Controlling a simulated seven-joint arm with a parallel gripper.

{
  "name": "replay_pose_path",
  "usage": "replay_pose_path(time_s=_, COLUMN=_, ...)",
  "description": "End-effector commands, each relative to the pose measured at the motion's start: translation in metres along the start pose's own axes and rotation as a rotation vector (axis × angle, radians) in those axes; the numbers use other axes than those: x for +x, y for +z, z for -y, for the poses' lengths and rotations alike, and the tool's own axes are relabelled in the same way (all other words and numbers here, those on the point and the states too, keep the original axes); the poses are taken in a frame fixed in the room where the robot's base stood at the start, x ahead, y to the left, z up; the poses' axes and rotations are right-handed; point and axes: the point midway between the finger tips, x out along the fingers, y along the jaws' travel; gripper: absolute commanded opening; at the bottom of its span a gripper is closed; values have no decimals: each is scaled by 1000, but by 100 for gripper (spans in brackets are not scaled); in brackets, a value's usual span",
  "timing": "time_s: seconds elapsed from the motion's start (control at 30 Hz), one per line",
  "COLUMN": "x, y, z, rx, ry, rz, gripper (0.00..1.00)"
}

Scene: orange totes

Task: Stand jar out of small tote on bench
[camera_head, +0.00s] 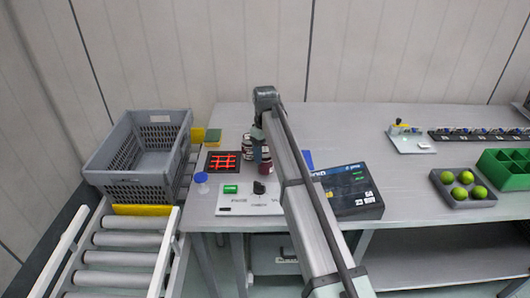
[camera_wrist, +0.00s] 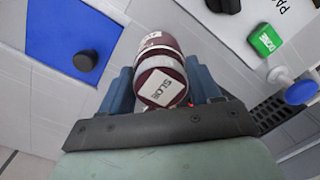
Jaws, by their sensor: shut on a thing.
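A dark red jar (camera_wrist: 162,80) with white bands and a label reading SLOE is between the two blue fingers of my gripper (camera_wrist: 165,92) in the wrist view. My gripper is shut on it. In the head view my gripper (camera_head: 259,135) is over the bench (camera_head: 400,180), near a striped jar (camera_head: 248,148) and a dark red piece; my arm hides part of this spot. I cannot tell whether the held jar touches the bench. A grey slatted tote (camera_head: 115,178) stands at the left on rollers and looks empty. I see no orange tote.
A black case (camera_head: 350,192) lies right of my arm. The bench behind the case is clear.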

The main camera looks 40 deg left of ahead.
Motion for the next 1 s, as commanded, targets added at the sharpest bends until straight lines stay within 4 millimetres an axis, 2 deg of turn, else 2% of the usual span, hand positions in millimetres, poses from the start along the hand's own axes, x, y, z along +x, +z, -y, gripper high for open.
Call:
replay_pose_path(time_s=0.2, x=2, y=0, z=0, rx=0, ry=0, rz=0, gripper=17)
replay_pose_path(time_s=0.23, x=3, y=0, z=0, rx=0, ry=0, rz=0, gripper=64)
replay_pose_path(time_s=0.5, x=2, y=0, z=0, rx=0, ry=0, rz=0, gripper=88)
replay_pose_path(time_s=0.8, x=-1, y=0, z=0, rx=0, ry=0, rz=0, gripper=88)
replay_pose_path(time_s=1.0, x=-24, y=-1, z=0, rx=0, ry=1, rz=-1, gripper=88)
